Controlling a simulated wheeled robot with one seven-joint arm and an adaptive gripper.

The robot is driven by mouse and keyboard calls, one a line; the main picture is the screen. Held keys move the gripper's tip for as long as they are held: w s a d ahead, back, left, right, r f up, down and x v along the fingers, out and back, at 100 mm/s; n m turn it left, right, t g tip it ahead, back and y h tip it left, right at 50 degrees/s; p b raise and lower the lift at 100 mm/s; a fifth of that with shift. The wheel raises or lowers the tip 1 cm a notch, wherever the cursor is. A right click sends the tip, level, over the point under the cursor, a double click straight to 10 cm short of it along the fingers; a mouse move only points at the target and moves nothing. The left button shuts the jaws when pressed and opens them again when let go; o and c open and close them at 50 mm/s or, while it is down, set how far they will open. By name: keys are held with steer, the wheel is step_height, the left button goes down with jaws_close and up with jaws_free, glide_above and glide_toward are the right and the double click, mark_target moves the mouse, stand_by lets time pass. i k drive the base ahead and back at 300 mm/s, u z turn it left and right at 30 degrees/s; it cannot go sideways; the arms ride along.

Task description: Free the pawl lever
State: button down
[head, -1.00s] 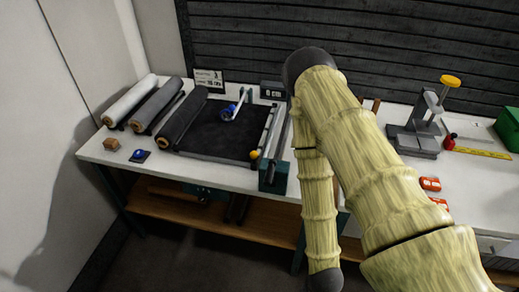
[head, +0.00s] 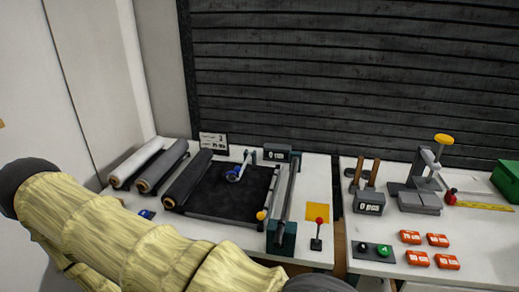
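I cannot tell for certain which part is the pawl lever. A small upright lever with a red knob (head: 317,234) stands on a dark base at the front of the left table, right of the long roller bar (head: 288,196). A blue and silver handle-like part (head: 239,168) sits at the back of the black mat (head: 226,202). A yellow knob (head: 262,215) is at the mat's front right corner. My arm crosses the lower left of the head view. My gripper is out of view.
White, grey and black rolls (head: 187,178) lie at the left. A small display (head: 277,152) stands behind the roller bar. An orange square (head: 317,211) lies right of it. The right table holds a press-like device (head: 418,194), several orange tags (head: 437,240) and a green box (head: 508,178).

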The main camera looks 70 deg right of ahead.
mark_target(320, 221)
steer(key=u, duration=0.3)
steer(key=k, duration=1.25)
steer(key=z, duration=1.85)
